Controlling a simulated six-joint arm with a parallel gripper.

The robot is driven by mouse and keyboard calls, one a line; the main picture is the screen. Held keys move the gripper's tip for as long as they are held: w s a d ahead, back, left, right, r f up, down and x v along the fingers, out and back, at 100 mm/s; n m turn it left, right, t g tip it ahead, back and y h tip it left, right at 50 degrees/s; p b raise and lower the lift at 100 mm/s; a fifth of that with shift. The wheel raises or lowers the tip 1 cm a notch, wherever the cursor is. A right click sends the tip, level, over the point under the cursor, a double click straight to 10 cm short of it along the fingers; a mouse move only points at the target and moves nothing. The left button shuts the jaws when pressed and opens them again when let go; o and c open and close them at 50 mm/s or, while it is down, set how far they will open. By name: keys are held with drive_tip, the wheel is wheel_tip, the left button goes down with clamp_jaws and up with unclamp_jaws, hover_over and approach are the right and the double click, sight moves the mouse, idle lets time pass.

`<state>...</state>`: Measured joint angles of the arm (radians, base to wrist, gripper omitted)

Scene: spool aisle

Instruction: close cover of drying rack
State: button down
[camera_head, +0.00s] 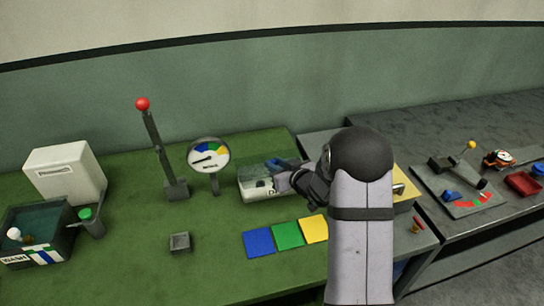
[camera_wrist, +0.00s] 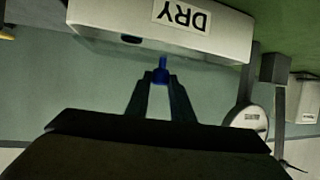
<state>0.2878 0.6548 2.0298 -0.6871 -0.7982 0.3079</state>
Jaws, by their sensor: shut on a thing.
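The drying rack is a pale box (camera_head: 262,194) marked "D…" in the head view, on the green bench right of the dial. In the wrist view the rack (camera_wrist: 110,18) is upside down, with a "DRY" label. A clear, greyish cover seems to be over its top, but I cannot tell its exact angle. My gripper (camera_head: 283,176) is at the rack's right side. In the wrist view my gripper (camera_wrist: 160,82) is shut on a small blue piece (camera_wrist: 161,68), which looks like a handle beside the rack. My arm hides the rack's right end.
A round dial (camera_head: 208,155) and a lever with a red knob (camera_head: 155,145) stand left of the rack. Blue, green and yellow squares (camera_head: 287,235) lie in front. A wash tank (camera_head: 35,240) and white box (camera_head: 66,175) are far left. A grey panel (camera_head: 461,190) is right.

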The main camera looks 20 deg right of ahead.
drive_tip(key=s, duration=0.4)
drive_tip(key=shift+f, duration=0.15)
drive_tip(key=c, duration=1.8)
unclamp_jaws()
drive_tip(key=shift+s, duration=0.1)
drive_tip(key=shift+o, duration=1.3)
drive_tip(key=shift+s, duration=0.1)
